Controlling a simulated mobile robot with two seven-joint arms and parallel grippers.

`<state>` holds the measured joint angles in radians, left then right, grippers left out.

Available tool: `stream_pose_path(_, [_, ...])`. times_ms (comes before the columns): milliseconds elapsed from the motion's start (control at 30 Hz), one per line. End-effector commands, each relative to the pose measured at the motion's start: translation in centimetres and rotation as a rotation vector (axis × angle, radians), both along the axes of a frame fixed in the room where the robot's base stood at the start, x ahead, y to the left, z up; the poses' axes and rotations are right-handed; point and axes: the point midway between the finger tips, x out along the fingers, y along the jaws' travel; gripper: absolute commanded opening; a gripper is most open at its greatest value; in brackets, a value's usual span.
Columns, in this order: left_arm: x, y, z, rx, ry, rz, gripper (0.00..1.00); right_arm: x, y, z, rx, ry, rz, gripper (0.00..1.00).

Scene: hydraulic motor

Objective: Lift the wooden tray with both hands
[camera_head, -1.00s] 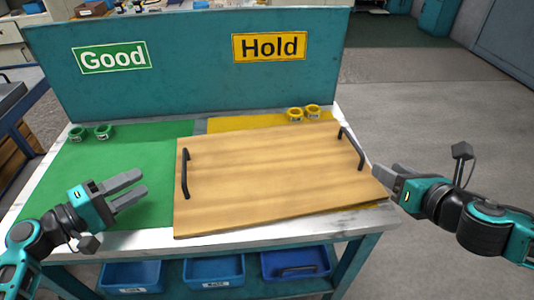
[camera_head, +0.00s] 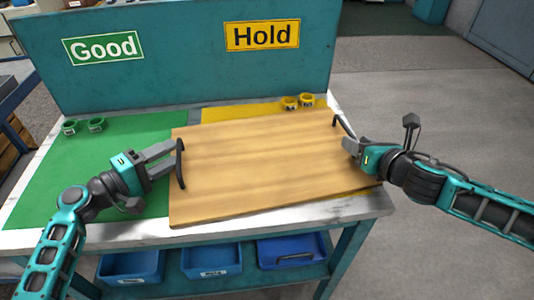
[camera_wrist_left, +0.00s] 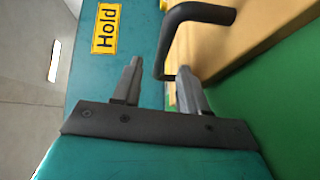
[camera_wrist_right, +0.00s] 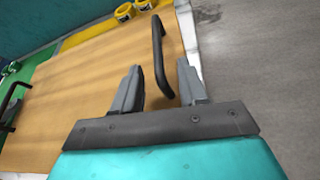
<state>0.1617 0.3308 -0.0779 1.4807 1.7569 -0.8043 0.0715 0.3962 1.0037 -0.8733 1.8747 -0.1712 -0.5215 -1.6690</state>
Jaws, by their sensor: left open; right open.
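The wooden tray (camera_head: 265,165) lies on the workbench, slightly turned, across the yellow mat and the bench's white edge. Its left black handle (camera_head: 180,164) stands by my left gripper (camera_head: 176,152), which is open. In the left wrist view that handle (camera_wrist_left: 203,13) shows just beyond and between the fingertips. Its right black handle (camera_head: 345,127) is partly hidden by my right gripper (camera_head: 347,146), which is open. In the right wrist view that handle (camera_wrist_right: 160,55) reaches down between the two open fingers. Neither gripper is closed on a handle.
A green mat (camera_head: 60,190) with green rings (camera_head: 96,124) lies left, and yellow rings (camera_head: 306,100) sit behind the tray. A teal back panel (camera_head: 180,60) bears Good and Hold signs. Blue bins (camera_head: 211,260) sit under the bench. Open floor lies right.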

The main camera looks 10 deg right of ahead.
Motion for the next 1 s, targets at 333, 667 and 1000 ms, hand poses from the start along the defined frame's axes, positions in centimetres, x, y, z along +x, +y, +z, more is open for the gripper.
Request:
stream_pose_path(333, [2.2,-2.5,-0.2,0.001,-0.001,0.000,0.43,3.0,0.7,-1.2,0.000,0.000,0.000,0.42])
stream_pose_path(667, [2.3,-2.6,-0.3,0.001,0.000,-0.001,0.43,3.2,0.7,-1.3,-0.001,0.000,0.000,0.42])
stream_pose_path(1000, [2.3,-2.6,-0.3,0.001,-0.001,-0.001,0.10,3.1,0.7,-1.3,-0.001,0.000,0.000,0.10])
